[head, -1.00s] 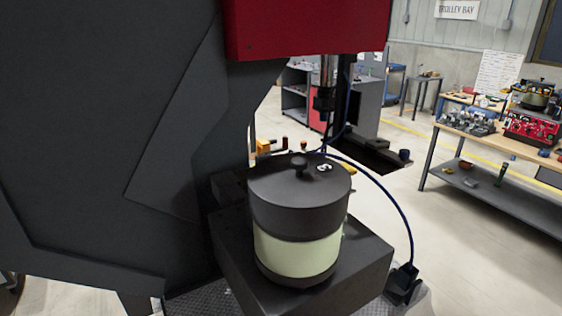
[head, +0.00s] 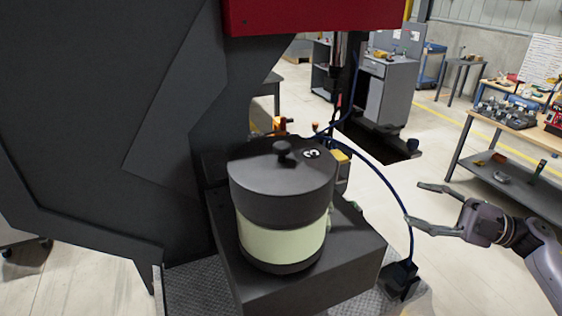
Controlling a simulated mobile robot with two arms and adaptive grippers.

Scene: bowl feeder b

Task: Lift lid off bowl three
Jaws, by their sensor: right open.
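Bowl three (head: 280,238) is a pale green drum with a dark base, standing on a dark block. Its dark grey lid (head: 262,180) sits on top, with a round knob (head: 283,150) in the middle and a white "3" mark near the edge. My right gripper (head: 420,204) is at the right side of the head view, open and empty, fingers pointing left. My left gripper is not in view.
The dark block (head: 305,287) carries the bowl, with a large dark machine body (head: 100,120) at left and a red housing (head: 300,15) above. A blue cable (head: 385,185) arcs between bowl and gripper to a black pedestal (head: 400,278). A workbench (head: 510,135) stands at back right.

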